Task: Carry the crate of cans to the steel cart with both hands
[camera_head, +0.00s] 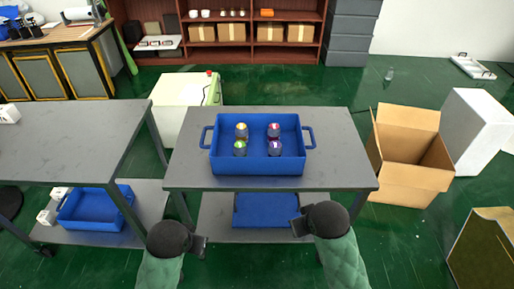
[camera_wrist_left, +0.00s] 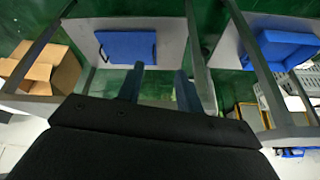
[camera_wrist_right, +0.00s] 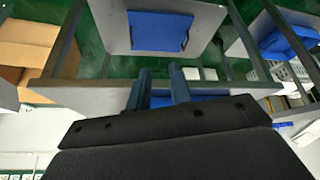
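The blue crate (camera_head: 258,167) stands upright on the grey top of the middle cart (camera_head: 335,150), with a handle at its left and right ends. Several cans (camera_head: 273,147) with coloured tops stand inside it. My left gripper (camera_head: 202,246) is below and in front of the crate's left end, apart from it. Its fingers are spread and empty in the left wrist view (camera_wrist_left: 158,88). My right gripper (camera_head: 298,226) is below and in front of the crate's right end, also apart. Its fingers are spread with nothing between them in the right wrist view (camera_wrist_right: 160,90).
Another blue crate (camera_head: 266,212) is on the middle cart's lower shelf. An open cardboard box (camera_head: 415,175) stands right of the middle cart.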

